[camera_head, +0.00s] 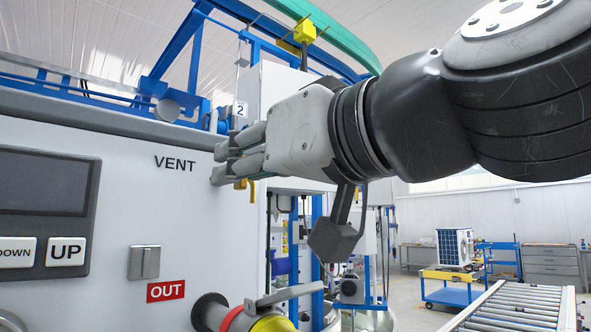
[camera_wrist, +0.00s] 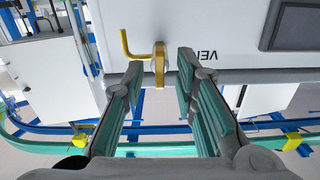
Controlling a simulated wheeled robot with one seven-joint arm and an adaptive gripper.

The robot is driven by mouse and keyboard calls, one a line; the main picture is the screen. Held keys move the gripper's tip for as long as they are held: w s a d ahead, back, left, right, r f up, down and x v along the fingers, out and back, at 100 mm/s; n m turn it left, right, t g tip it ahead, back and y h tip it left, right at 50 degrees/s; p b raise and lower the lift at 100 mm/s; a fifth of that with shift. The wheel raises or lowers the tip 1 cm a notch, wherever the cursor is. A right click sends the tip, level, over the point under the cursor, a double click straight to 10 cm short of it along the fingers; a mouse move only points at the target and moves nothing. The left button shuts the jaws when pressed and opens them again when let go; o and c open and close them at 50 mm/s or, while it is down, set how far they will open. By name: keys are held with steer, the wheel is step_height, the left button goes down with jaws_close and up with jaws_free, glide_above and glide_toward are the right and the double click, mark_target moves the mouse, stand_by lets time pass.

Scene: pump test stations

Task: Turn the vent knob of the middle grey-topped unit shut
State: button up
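The grey-topped unit (camera_head: 205,235) fills the left of the head view, a white panel under a grey top edge, marked VENT. In the wrist view its panel (camera_wrist: 225,25) appears upside down. The brass-coloured vent knob (camera_wrist: 160,64) stands out from the panel beside the label, with a bent yellow pipe (camera_wrist: 126,44) joining it. In the head view my gripper (camera_head: 222,163) is at the panel right of VENT and hides most of the knob. In the wrist view my gripper (camera_wrist: 160,72) is open, its fingers on either side of the knob with visible gaps; contact is not seen.
Below are a red OUT label (camera_head: 165,291), a grey switch (camera_head: 144,262) and a yellow-and-red fitting with a lever (camera_head: 285,296). A display with UP and DOWN buttons (camera_head: 66,251) is at left. A roller conveyor (camera_head: 520,305) and a blue cart (camera_head: 450,295) stand at right.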

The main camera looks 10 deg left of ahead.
jaws_close()
steer(key=shift+f, duration=0.1)
steer(key=m, duration=0.5)
steer(key=m+b, duration=0.1)
steer(key=m, duration=0.5)
steer(key=m+b, duration=0.1)
steer(key=m, duration=0.5)
steer(key=shift+w+d+f, duration=0.2)
steer(key=shift+w+f, duration=0.05)
steer(key=shift+m, duration=0.3)
steer(key=shift+o, duration=0.3)
jaws_free()
